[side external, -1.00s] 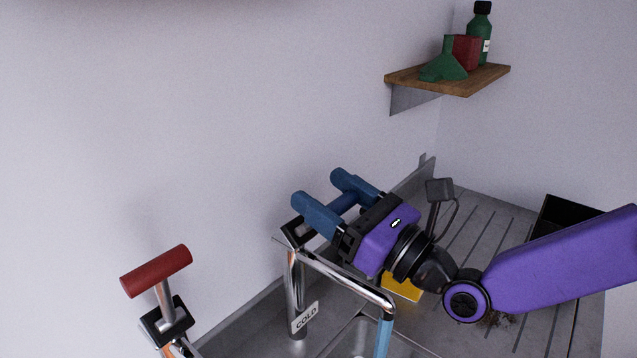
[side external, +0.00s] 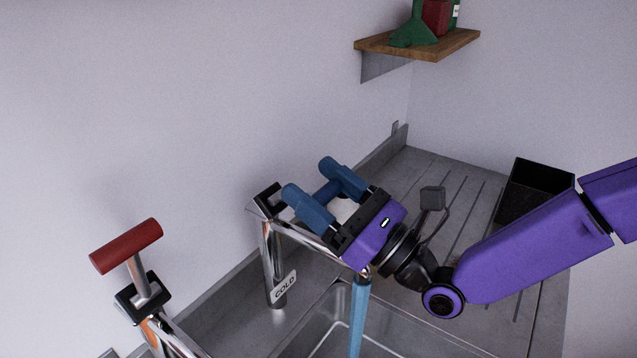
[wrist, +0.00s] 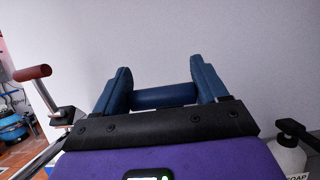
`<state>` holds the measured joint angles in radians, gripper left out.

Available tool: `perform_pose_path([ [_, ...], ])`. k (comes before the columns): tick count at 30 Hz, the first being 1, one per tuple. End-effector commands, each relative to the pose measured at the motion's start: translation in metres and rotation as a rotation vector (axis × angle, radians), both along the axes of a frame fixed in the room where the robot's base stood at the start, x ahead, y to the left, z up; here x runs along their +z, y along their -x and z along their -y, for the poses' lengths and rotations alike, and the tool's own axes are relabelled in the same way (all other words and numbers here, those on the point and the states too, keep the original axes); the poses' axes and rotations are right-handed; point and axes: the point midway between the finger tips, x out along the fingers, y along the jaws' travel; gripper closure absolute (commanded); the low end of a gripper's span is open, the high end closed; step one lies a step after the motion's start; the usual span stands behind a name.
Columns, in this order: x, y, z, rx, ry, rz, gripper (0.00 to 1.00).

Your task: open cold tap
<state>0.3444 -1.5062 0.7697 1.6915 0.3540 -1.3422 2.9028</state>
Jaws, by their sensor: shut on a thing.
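The blue bar-shaped handle (side external: 326,194) of the cold tap lies crosswise between the two blue fingers of my gripper (side external: 312,192), and the fingers are shut on its ends. In the wrist view the blue handle (wrist: 165,97) spans the gap between the fingers. The tap's metal post (side external: 272,262) carries a COLD label (side external: 284,289). A black block (side external: 267,201) tops the post, left of my fingers. My gripper hides where the handle joins the tap. A light blue column (side external: 360,310) hangs under the spout; I cannot tell if it is water.
A second tap with a red handle (side external: 126,246) stands at the left. The steel sink (side external: 315,325) lies below my gripper. A black bin (side external: 535,185) is on the drainer. A wooden shelf (side external: 420,45) holds green and red things. A soap bottle (wrist: 289,158) is at the right in the wrist view.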

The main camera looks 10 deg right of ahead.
Motion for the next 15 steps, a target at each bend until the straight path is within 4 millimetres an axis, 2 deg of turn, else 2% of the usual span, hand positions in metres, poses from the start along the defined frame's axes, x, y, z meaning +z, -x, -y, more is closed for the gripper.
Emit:
perform_pose_path([
  [9,-0.0043,0.0013,-0.0002,0.002,0.009,-0.005,0.82],
  [10,-0.0044,0.0013,-0.0001,0.002,0.010,-0.006,0.25],
  [12,-0.0043,0.0012,-0.0003,0.002,0.010,-0.006,0.06],
  [15,-0.0036,0.0008,-0.0002,0.001,0.008,-0.005,0.06],
])
